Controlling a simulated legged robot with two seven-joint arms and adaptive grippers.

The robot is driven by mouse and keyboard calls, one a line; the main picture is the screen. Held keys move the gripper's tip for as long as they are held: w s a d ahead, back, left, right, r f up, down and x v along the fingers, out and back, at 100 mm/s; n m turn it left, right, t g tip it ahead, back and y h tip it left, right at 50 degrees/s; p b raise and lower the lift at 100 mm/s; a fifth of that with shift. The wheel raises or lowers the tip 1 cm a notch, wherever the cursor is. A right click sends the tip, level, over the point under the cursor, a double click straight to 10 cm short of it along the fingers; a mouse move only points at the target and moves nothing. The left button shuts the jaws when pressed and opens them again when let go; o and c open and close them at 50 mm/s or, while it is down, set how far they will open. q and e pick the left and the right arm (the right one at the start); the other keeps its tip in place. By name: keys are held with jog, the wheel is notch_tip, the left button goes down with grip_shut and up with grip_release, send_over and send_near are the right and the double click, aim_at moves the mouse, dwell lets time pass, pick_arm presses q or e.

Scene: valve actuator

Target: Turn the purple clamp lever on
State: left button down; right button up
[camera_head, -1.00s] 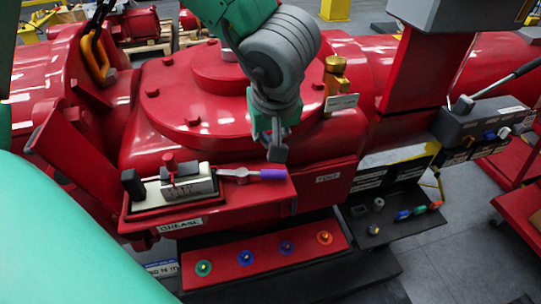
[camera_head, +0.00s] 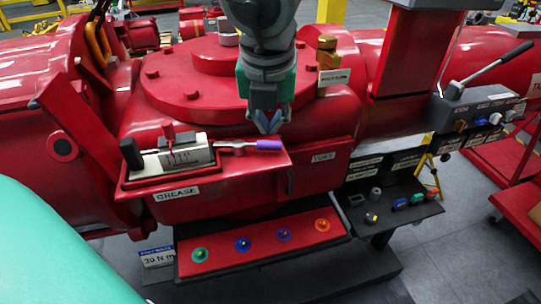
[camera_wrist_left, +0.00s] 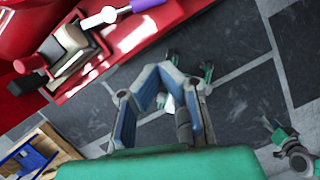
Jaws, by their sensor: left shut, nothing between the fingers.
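The purple clamp lever (camera_head: 268,145) points to the right from a silver arm at the end of the clamp (camera_head: 185,155) on the red ledge. Its purple end also shows at the top of the left wrist view (camera_wrist_left: 145,4). My left gripper (camera_head: 268,130) comes down from the top and is shut and empty. Its fingertips are just above and behind the purple end in the head view; I cannot tell whether they touch it. In the left wrist view the blue-padded fingers (camera_wrist_left: 158,72) converge, below and apart from the lever in the picture. My right gripper is not in view.
A red ledge labelled GREASE (camera_head: 176,193) bears the clamp. A round red flange (camera_head: 200,105) with bolts rises behind. A panel of coloured knobs (camera_head: 262,240) lies in front, and a dark tray (camera_head: 395,208) with small parts is to the right. A long-handled lever (camera_head: 490,68) stands far right.

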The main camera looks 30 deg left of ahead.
pick_arm(q)
jog(key=shift+n, duration=0.4)
jog(key=x, duration=0.7)
jog(key=b+x, duration=0.1)
jog(key=x, duration=0.2)
jog(key=shift+a+f, duration=0.2)
jog(key=shift+a, duration=0.1)
jog(key=shift+w+a+f+p, duration=0.1)
jog(key=shift+w+a+p, duration=0.15)
jog(key=shift+w, duration=0.3)
jog(key=shift+w+a+f+p, duration=0.1)
jog(key=shift+w+p, duration=0.1)
jog(key=shift+w, duration=0.35)
jog(key=shift+w+a+f, duration=0.1)
jog(key=shift+w+a, duration=0.1)
jog(key=shift+w, duration=0.35)
jog(key=shift+a, duration=0.1)
jog(key=shift+w+a, duration=0.1)
jog(key=shift+a, duration=0.15)
